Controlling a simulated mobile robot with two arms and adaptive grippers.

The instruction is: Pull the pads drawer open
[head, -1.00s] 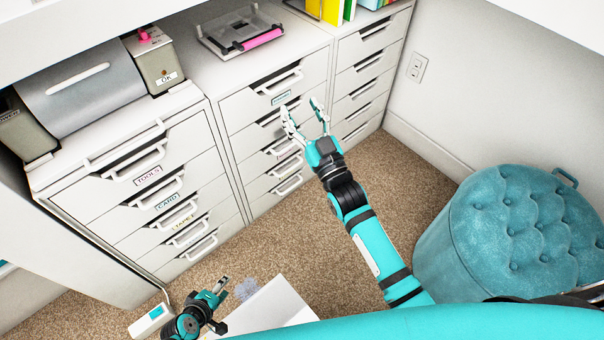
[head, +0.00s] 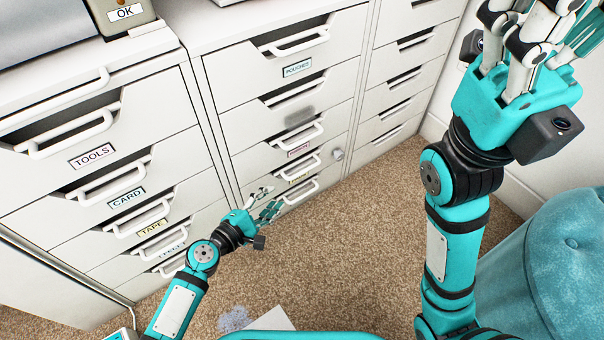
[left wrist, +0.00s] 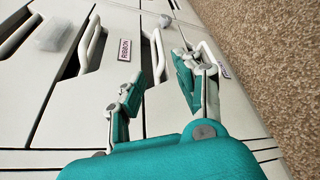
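No label that I can read says pads. The middle drawer column has a top drawer labelled POUCHES (head: 297,68). Below it is a drawer whose label spot shows a blurred grey patch (head: 299,116). The RIBBON label (left wrist: 124,50) shows in the left wrist view. Lower labels are too small to read. All drawers look closed.
The left column has drawers labelled TOOLS (head: 92,156), CARD (head: 126,198) and TAPE (head: 150,228). A small round grey thing (head: 338,154) is at the middle column's right side. A teal tufted ottoman (head: 550,270) stands at the right.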

